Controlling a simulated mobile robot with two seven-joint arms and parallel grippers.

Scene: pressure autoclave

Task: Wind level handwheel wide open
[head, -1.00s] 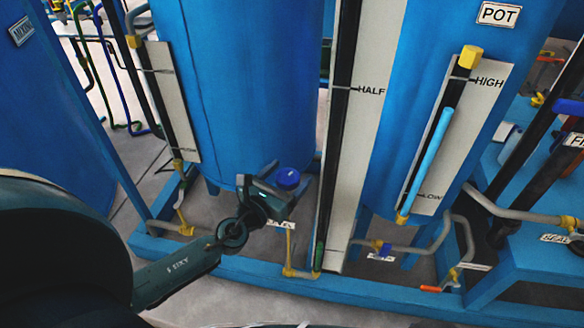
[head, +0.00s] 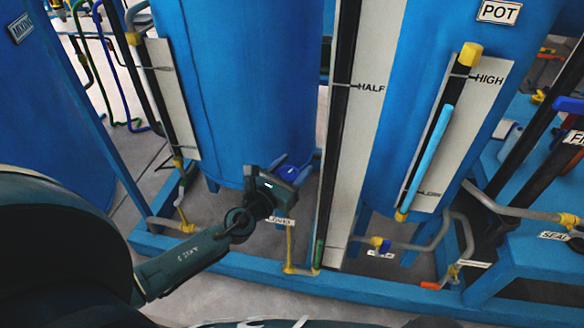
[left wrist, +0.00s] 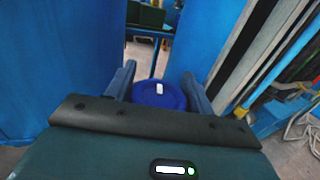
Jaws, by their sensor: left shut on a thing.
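The blue handwheel (head: 292,171) is low in front of the large blue tank, left of the tall HALF gauge. It also shows in the left wrist view (left wrist: 158,97), as a round blue disc with a small white mark. My left gripper (head: 284,177) comes in from the left and is shut on the handwheel. In the left wrist view the two fingers (left wrist: 158,88) stand on either side of the disc. The gripper hides part of the wheel in the head view. A small white label (head: 283,221) below the gripper is too blurred to read. My right gripper is not in view.
The HALF gauge board (head: 345,130) stands just right of the gripper. The POT tank (head: 425,30) with its HIGH/LOW gauge (head: 436,150) is further right. A blue frame beam (head: 250,275) and yellow pipe fittings (head: 290,255) lie below.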

